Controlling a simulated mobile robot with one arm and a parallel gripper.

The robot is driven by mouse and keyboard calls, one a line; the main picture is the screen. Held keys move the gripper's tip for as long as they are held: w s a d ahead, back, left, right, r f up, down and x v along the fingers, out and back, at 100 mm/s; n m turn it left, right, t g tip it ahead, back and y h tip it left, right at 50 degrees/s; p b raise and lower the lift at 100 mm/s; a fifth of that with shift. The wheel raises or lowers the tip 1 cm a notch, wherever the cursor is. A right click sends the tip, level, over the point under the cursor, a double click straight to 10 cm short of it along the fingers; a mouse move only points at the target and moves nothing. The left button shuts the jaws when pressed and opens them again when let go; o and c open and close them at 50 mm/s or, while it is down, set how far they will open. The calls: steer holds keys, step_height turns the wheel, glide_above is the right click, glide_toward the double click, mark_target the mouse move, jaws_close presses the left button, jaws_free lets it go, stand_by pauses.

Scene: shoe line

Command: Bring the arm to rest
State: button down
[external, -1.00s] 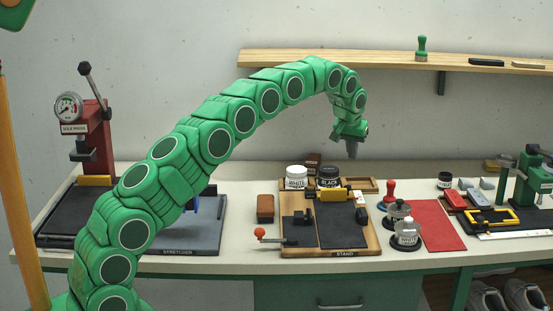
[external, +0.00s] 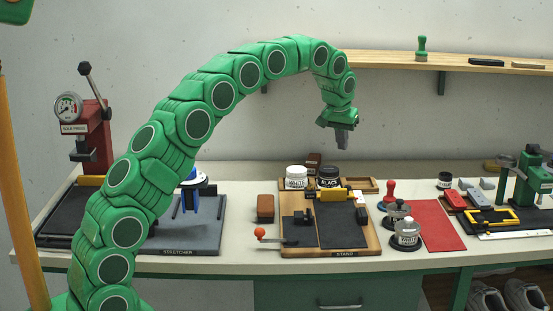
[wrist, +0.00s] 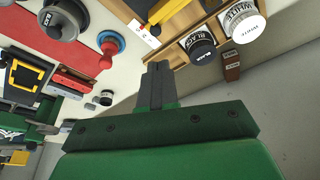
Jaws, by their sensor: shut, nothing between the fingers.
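My green segmented arm (external: 197,123) arches up from the lower left and over the bench. My gripper (external: 342,145) hangs at its end, pointing down in the air above the back of the wooden stand. Its grey fingers are together with nothing between them. In the wrist view my gripper (wrist: 157,70) also shows its fingers closed and empty, apart from the jars.
The wooden stand (external: 372,240) holds white (external: 296,177) and black (external: 329,175) jars. The stretcher (external: 182,238) is partly behind my arm. A sole press (external: 90,135) stands left. A shelf (external: 390,61) runs along the wall behind. A red mat (external: 436,226) lies right.

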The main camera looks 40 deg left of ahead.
steer(key=s+r+m+g, duration=0.1)
steer(key=s+r, duration=0.3)
steer(key=s, duration=1.2)
steer(key=s+r+m+g, duration=0.1)
steer(key=s+r+g, duration=0.15)
steer(key=s, duration=1.25)
steer(key=s+f, duration=0.2)
steer(key=s, duration=1.4)
steer(key=s+f+m+g, duration=0.1)
steer(key=s+f, duration=0.2)
steer(key=s, duration=1.3)
steer(key=shift+s+a+f+h, duration=0.15)
steer(key=shift+a+h, duration=0.05)
steer(key=shift+h, duration=0.2)
steer(key=shift+g, duration=0.25)
